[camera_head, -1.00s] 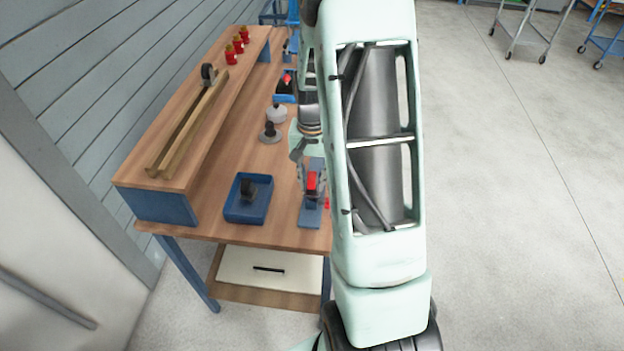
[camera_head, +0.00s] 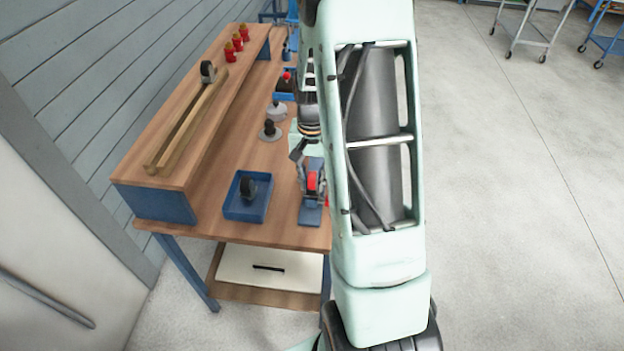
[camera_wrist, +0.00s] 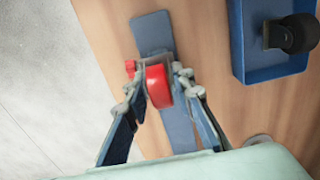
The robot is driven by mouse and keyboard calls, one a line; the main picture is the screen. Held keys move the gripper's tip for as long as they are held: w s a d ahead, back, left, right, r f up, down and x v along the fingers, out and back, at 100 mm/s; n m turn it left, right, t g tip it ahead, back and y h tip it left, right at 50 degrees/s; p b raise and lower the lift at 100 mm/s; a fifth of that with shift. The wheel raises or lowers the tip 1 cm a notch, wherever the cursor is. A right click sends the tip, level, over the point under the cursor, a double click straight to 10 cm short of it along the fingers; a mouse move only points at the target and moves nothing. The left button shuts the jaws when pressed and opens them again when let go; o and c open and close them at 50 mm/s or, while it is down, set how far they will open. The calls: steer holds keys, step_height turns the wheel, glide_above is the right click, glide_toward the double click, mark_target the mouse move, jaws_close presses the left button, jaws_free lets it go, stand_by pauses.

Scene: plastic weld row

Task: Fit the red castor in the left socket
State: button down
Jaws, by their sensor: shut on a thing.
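The red castor (camera_wrist: 158,86) is between the two fingers of my gripper (camera_wrist: 157,92) in the wrist view. My gripper is shut on it, over a long blue plate (camera_wrist: 152,32). In the head view the red castor (camera_head: 312,181) shows between my fingers (camera_head: 311,184), above the near part of the blue plate (camera_head: 310,216). I cannot tell whether the castor touches the plate. A small red part (camera_wrist: 130,67) sits beside the castor at the left in the wrist view. I cannot make out the left socket; my gripper and arm hide part of the area.
A blue tray (camera_head: 232,211) with a dark castor (camera_head: 248,188) stands left of the plate. Behind are a dark knob on a round base (camera_head: 269,131) and another blue tray with a red-topped item (camera_head: 287,80). A raised shelf (camera_head: 150,182) holds wooden rails and several red pieces.

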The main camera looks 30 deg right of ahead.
steer(key=shift+f+b, duration=0.6)
steer(key=shift+f, duration=0.2)
stand_by(0.9)
steer(key=c, duration=1.6)
jaws_free()
steer(key=shift+o, duration=0.7)
steer(key=o, duration=0.3)
steer(key=shift+r, duration=0.1)
steer(key=shift+r+p, duration=2.4)
steer(key=shift+r, duration=1.05)
